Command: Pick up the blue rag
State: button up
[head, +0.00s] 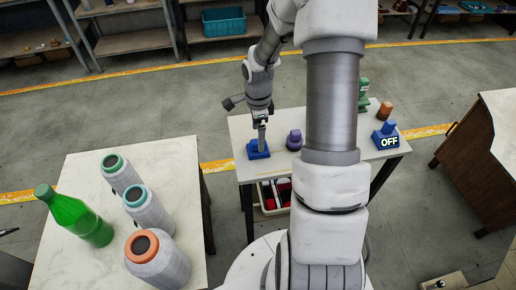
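A small blue item (258,152), which looks like the blue rag, lies on the left part of the small white table (232,126) ahead of me. My gripper (262,143) points down with its fingertips at this blue item. The fingers look narrow and overlap the item, but I cannot tell whether they are closed on it or apart. Part of the item is hidden behind the fingers.
A purple object (294,140) stands just right of the blue item. Farther right are a green object (363,90), a brown one (385,110) and a blue OFF block (386,136). A left table holds a green bottle (80,217) and thread cones (146,209).

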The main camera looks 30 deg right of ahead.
jog(key=shift+s+a+f+b, duration=0.15)
jog(key=shift+f+b, duration=0.1)
jog(key=shift+f, duration=1.1)
jog(key=shift+s+f+b, duration=0.1)
jog(key=shift+f+b, duration=0.1)
jog(key=shift+f, duration=1.15)
jog(key=c, duration=1.3)
